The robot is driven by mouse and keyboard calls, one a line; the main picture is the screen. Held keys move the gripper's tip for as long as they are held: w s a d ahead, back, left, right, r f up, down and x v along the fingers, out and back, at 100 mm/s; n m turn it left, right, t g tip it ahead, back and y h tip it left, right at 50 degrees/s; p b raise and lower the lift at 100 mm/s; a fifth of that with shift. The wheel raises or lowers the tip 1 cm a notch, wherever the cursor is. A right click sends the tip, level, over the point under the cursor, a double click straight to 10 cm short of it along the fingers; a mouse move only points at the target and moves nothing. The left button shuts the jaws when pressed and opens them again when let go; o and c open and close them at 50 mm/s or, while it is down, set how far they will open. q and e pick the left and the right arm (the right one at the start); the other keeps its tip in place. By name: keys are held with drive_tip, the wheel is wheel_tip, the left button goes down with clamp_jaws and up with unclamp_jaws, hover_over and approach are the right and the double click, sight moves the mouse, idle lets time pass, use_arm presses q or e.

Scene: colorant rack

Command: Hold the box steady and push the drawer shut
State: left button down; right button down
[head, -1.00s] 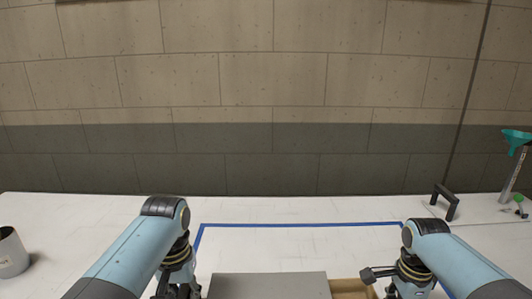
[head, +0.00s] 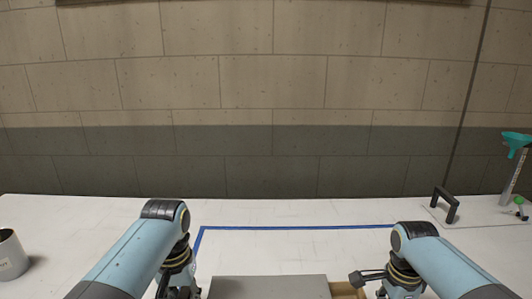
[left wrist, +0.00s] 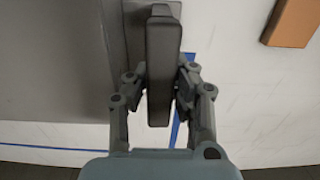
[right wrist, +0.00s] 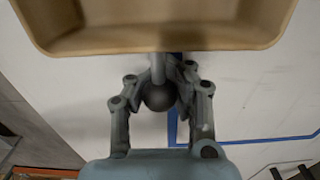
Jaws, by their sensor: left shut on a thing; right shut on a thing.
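The grey box (head: 268,287) lies at the bottom of the head view, mostly cut off by the frame edge. Its tan drawer (head: 346,291) sticks out on the right side. My left gripper (head: 178,292) is at the box's left side. In the left wrist view it is shut on a dark bar-shaped handle (left wrist: 160,75) beside the grey box wall (left wrist: 60,60). My right gripper (head: 394,290) is right of the drawer. In the right wrist view it is shut on a round dark knob (right wrist: 159,98) at the drawer's (right wrist: 150,44) end.
A blue line marks an area on the white table (head: 110,222). A grey cup (head: 10,258) stands at far left. An orange-brown block (left wrist: 290,22) shows in the left wrist view.

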use_arm(q)
drive_tip(key=shift+d, duration=0.15)
use_arm(e)
drive_tip(key=shift+a, duration=0.25)
drive_tip(key=shift+a, duration=0.95)
drive_tip(key=shift+a, duration=1.05)
drive_tip(key=shift+a, duration=0.95)
